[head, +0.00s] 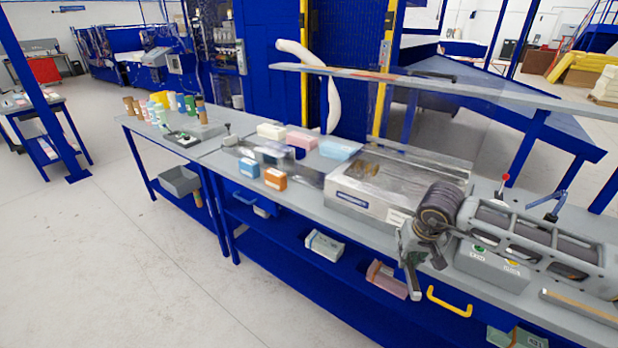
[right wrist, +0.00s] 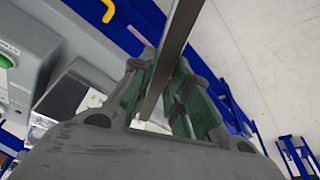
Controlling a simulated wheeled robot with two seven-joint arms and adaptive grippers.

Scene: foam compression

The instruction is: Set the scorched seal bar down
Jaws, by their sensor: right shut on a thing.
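My right gripper (head: 422,258) is over the front edge of the long bench, in front of the sealer machine. In the right wrist view its green-padded fingers (right wrist: 166,92) are shut on a long, thin grey metal bar, which I take for the seal bar (right wrist: 180,38). The bar runs between the pads and out of the top of that view. Scorch marks on it cannot be made out. In the head view the arm and gripper hide most of it; a grey end (head: 413,283) seems to hang below the gripper. My left gripper is not in view.
A grey control box (head: 490,268) with buttons stands right of the gripper. Another flat bar with a tan strip (head: 580,306) lies at the bench's front right. A metal box with a clear cover (head: 370,195) is to the left. A yellow handle (head: 449,302) sticks out below the edge.

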